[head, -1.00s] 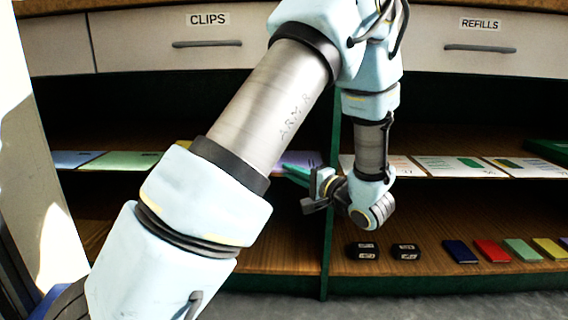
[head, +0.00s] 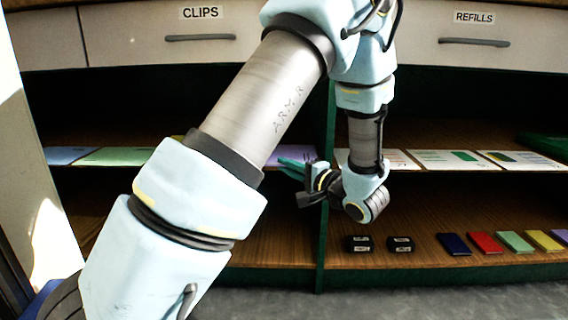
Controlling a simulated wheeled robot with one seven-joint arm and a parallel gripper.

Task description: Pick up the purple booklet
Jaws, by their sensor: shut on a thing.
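A purple booklet (head: 561,235) lies on the lower shelf at the far right, cut off by the picture's edge. It is last in a row of coloured booklets. My gripper (head: 306,177) is in the middle of the view, in front of the upright divider and well left of that booklet. It is shut on a thin teal-green thing (head: 292,164) that sticks out to the left. The thing is small and partly hidden by the jaws, so I cannot tell what it is. A flat lavender sheet (head: 285,157) on the middle shelf shows behind it, partly covered by my arm.
Navy (head: 453,244), red (head: 485,242), green (head: 515,241) and yellow (head: 543,240) booklets lie beside the purple one. Two black blocks (head: 358,243) sit left of them. Printed cards (head: 441,160) lie along the middle shelf. A green divider (head: 321,240) splits the shelves.

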